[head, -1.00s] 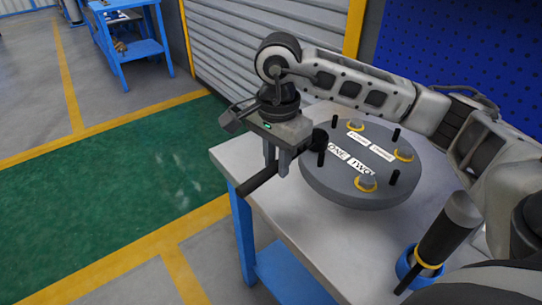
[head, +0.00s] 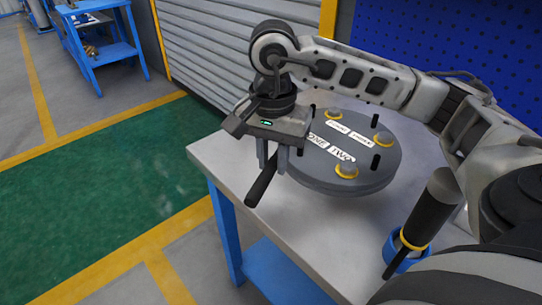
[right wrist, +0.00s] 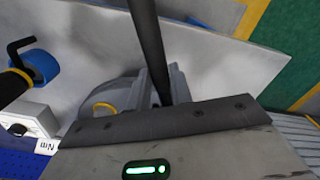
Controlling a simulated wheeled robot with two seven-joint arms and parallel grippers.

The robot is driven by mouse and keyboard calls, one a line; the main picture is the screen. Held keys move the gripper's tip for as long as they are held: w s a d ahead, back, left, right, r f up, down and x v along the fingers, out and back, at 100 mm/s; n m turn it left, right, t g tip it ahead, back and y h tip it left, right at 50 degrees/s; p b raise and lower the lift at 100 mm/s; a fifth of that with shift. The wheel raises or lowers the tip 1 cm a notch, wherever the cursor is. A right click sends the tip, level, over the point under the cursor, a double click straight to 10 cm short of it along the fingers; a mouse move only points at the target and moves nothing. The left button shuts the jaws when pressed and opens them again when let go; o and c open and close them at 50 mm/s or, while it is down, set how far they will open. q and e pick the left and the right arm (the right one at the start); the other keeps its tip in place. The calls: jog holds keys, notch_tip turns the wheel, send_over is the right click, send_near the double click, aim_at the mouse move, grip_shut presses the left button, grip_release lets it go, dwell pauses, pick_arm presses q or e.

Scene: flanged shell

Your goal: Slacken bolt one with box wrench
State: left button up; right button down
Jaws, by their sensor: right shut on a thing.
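The round grey flanged lid (head: 330,178) lies on the table, with several yellow-ringed bolts and upright black studs. The labels ONE (head: 318,141) and TWO (head: 342,155) are on its top. One bolt (head: 346,169) shows by TWO; the bolt by ONE is not visible behind my right gripper. My right gripper (head: 272,165) is shut on the black box wrench (head: 262,182) at the lid's left edge. The wrench's handle slants down toward the front left; its far end is hidden, so I cannot tell whether it sits on a bolt. The wrench also shows in the right wrist view (right wrist: 148,45).
A black-handled tool (head: 428,215) stands in a blue ring holder (head: 397,250) at the table's front right. The grey table (head: 228,160) has bare top left of the lid. A blue workbench (head: 105,50) stands far off at the left.

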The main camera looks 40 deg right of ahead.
jog(key=shift+r+p, duration=0.65)
jog(key=shift+r, duration=0.4)
jog(key=shift+r+p, duration=1.1)
jog(key=shift+r, duration=0.85)
